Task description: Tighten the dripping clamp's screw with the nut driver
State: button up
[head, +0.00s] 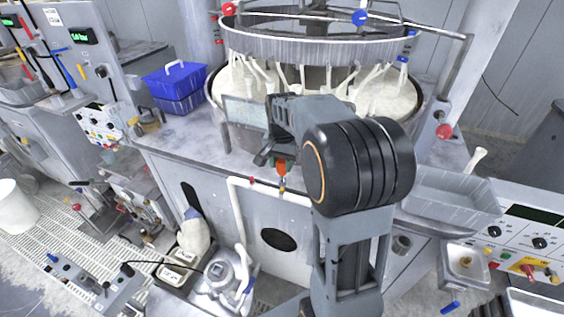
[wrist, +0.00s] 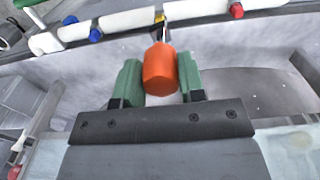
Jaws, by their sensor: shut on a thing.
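My gripper (wrist: 160,88) has green fingers shut on the orange handle of the nut driver (wrist: 160,68). The driver's thin shaft points away from me to the white pipe (wrist: 200,24). Its tip is close to a yellow-and-dark fitting (wrist: 154,31) on the pipe; I cannot tell whether they touch. Along the pipe are also a blue screw head (wrist: 95,35) and a red one (wrist: 237,10). In the head view the orange handle (head: 282,166) shows below my wrist, in front of the white pipe (head: 236,200). No drip is clear, so I cannot tell which clamp drips.
A round polishing machine with a metal rim (head: 300,48) stands behind my arm. A blue bin (head: 175,82) is on the bench at left. A grey tray (head: 450,198) is at right. A bottle (head: 194,232) and a grey device (head: 218,278) stand below the pipe.

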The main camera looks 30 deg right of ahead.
jog(key=shift+f+b, duration=0.9)
jog(key=shift+f, duration=0.4)
jog(key=o, duration=1.1)
notch_tip(320, 180, up, 14)
